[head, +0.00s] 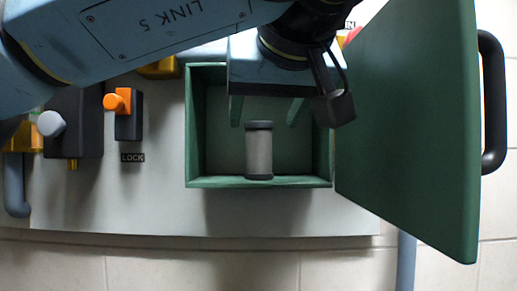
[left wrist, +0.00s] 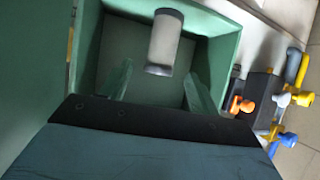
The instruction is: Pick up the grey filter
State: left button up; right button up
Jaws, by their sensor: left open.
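The grey filter (head: 259,153), a pale grey cylinder with dark end caps, stands inside the open green box (head: 191,130), near its front wall. My left gripper (head: 267,112) reaches over the back of the box with its two fingers spread apart and empty. In the head view the filter shows just below the gap between the fingertips, not held. In the left wrist view the filter (left wrist: 164,40) appears beyond the open fingers of the left gripper (left wrist: 160,75), roughly in line with the gap. My right gripper is not in view.
The green door (head: 410,120) with a black handle (head: 493,100) stands open right of the box. Left of it are an orange knob (head: 116,102), a LOCK label (head: 132,157) and a dark block with a grey knob (head: 51,124). The panel's front strip is clear.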

aim_at(262, 125)
pick_arm(q)
jog(key=x, duration=0.6)
jog(key=shift+f+p, duration=0.1)
jog(key=shift+p, duration=0.3)
jog(key=shift+s, duration=0.1)
jog(key=c, duration=1)
jog(key=shift+c, duration=0.2)
